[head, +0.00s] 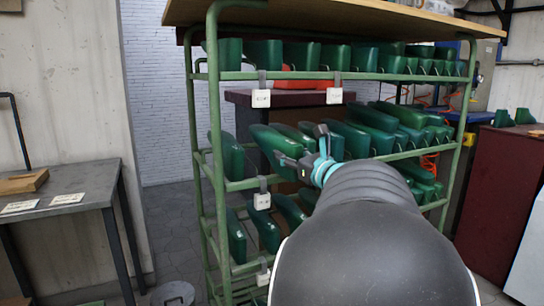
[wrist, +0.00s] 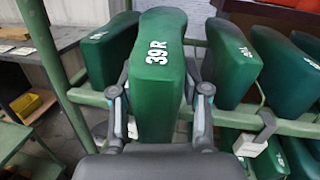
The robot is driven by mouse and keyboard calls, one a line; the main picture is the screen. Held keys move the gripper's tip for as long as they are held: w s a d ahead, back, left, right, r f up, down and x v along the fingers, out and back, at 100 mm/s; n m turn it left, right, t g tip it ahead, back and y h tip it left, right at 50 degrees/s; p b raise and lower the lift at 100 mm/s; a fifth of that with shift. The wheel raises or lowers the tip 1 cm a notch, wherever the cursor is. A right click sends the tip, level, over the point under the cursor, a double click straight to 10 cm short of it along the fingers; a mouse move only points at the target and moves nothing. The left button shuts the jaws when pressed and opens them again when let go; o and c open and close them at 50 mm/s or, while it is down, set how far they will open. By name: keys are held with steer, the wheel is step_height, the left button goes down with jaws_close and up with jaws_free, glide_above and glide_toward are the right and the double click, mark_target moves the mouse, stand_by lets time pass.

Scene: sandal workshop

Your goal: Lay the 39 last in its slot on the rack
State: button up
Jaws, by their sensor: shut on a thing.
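My gripper (head: 308,150) is shut on a green last (wrist: 158,62) marked "39 R", with one finger on each side of it in the wrist view. In the head view the held last (head: 274,143) is at the middle tier of the green tube rack (head: 213,130), near its left end. It lies between a last on its left (wrist: 108,52) and a last on its right (wrist: 232,62). It crosses the line of the middle rail (wrist: 85,96). I cannot tell whether it rests on the rail. Its underside is hidden.
Rows of green lasts fill the upper tier (head: 262,54) and much of the middle tier. White tags (head: 262,201) hang on the rails. A grey table (head: 80,184) stands at left, with open floor between it and the rack. A dark red cabinet (head: 498,195) stands at right.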

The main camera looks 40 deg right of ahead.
steer(key=shift+w+d+r+p, duration=0.1)
steer(key=shift+w+d+p, duration=0.3)
steer(key=shift+w, duration=1.4)
steer(key=shift+w+d+f+p, duration=0.1)
steer(key=shift+w+d+p, duration=0.3)
steer(key=shift+w, duration=1.35)
steer(key=shift+w+d+r+p, duration=0.1)
steer(key=shift+w+d+p, duration=0.3)
steer(key=shift+w, duration=1.4)
steer(key=shift+f+b, duration=0.9)
steer(key=shift+b, duration=0.15)
steer(key=shift+s+f, duration=0.1)
steer(key=o, duration=1.3)
steer(key=shift+o, duration=0.2)
steer(key=shift+d+f, duration=0.1)
steer(key=shift+f, duration=0.05)
